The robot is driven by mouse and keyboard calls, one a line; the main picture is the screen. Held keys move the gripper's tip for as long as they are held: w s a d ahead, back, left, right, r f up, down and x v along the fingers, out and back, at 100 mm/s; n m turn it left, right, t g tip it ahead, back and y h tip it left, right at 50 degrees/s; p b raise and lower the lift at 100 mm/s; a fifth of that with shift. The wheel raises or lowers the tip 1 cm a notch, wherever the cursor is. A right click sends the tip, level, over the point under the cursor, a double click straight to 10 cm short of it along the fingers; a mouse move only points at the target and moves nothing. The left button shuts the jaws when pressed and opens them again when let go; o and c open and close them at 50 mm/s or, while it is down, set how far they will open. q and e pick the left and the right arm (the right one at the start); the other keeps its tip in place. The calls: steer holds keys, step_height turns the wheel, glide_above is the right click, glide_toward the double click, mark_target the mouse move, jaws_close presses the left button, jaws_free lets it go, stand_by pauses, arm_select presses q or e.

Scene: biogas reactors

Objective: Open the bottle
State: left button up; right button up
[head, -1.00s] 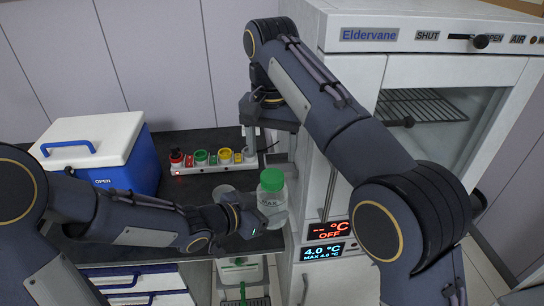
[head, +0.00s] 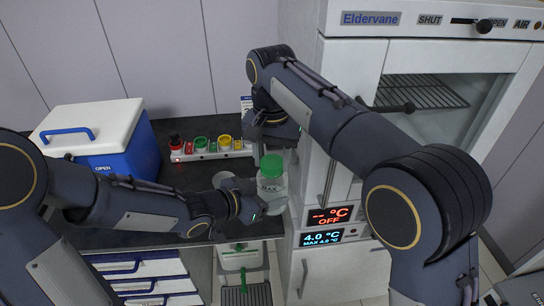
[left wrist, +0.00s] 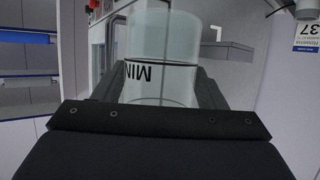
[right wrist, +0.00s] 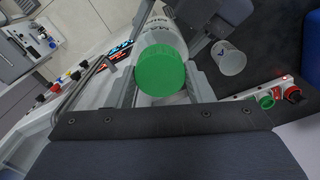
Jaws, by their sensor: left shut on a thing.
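The clear bottle (head: 270,190) with its green cap (head: 271,163) on stands upright in the head view. My left gripper (head: 256,205) is shut on the bottle's body, and the left wrist view shows the bottle (left wrist: 160,45) with MIN lettering between the fingers. My right gripper (head: 278,135) is just above and behind the cap in the head view. In the right wrist view the green cap (right wrist: 160,70) faces the camera, between the spread fingers of my right gripper (right wrist: 163,85). I cannot tell whether the fingers touch the cap.
A clear cup (head: 224,180) stands on the dark counter (head: 180,235), left of the bottle. A strip with coloured knobs (head: 212,153) lies behind it. A blue and white cooler box (head: 105,140) is at the left. The white Eldervane cabinet (head: 440,60) stands close on the right.

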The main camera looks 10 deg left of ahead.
steer(key=c, duration=0.5)
steer(key=n, duration=0.9)
steer(key=shift+n, duration=0.3)
steer(key=shift+r, duration=0.15)
steer(key=shift+r, duration=1)
